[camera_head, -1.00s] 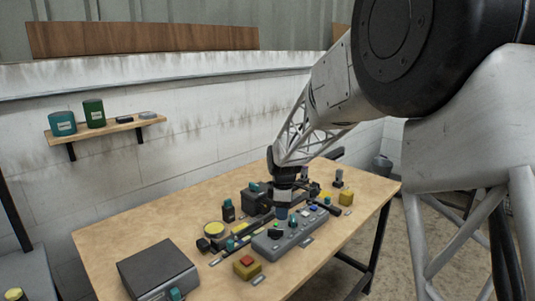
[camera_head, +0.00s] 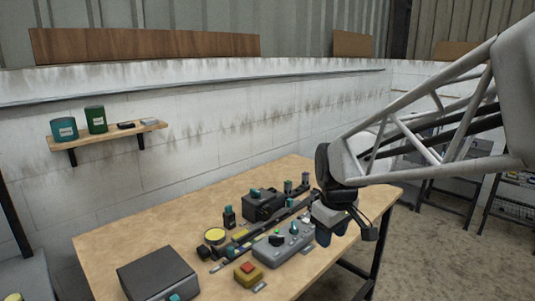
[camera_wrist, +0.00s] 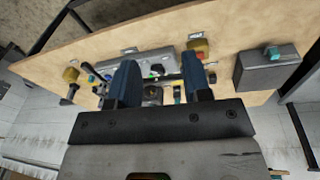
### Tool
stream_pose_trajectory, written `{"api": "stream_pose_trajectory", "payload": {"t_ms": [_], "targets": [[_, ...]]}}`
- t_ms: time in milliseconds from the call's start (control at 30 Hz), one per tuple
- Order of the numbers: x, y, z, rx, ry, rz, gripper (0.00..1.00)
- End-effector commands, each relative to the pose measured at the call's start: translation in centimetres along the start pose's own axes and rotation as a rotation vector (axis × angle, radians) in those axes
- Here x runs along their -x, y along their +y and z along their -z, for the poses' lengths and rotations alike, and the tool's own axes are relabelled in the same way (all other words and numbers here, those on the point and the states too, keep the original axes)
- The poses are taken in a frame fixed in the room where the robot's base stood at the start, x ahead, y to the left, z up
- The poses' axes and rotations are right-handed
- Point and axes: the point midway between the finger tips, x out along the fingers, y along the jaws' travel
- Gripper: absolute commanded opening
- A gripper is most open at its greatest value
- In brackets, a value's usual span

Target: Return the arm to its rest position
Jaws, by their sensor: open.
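My gripper (camera_head: 340,232) is above the right end of the wooden table (camera_head: 190,213) in the head view, apart from the table's objects and partly covering the control panel's right side. In the wrist view my gripper (camera_wrist: 158,85) shows two blue fingers spread apart with nothing held between them. The grey control panel (camera_head: 272,255), with several knobs and buttons, sits on the table and also shows beyond the fingers in the wrist view (camera_wrist: 135,62).
A dark grey box (camera_head: 158,275) stands at the table's near left. A yellow block with a red button (camera_head: 248,273) sits before the panel. A black device (camera_head: 262,205) and small bottle (camera_head: 229,217) stand behind. A wall shelf (camera_head: 108,136) holds canisters. The air above the table's left is free.

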Motion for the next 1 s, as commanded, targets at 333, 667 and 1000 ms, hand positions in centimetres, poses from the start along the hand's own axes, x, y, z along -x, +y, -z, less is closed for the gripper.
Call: {"api": "stream_pose_trajectory", "payload": {"t_ms": [333, 667, 1000], "targets": [[1.9, -3.7, -8.4, -0.278, 0.035, -0.025, 0.45], [2.0, -7.3, -15.6, -0.533, 0.07, -0.04, 0.45], [1.5, -9.3, -18.9, -0.665, 0.087, -0.045, 0.45]]}}
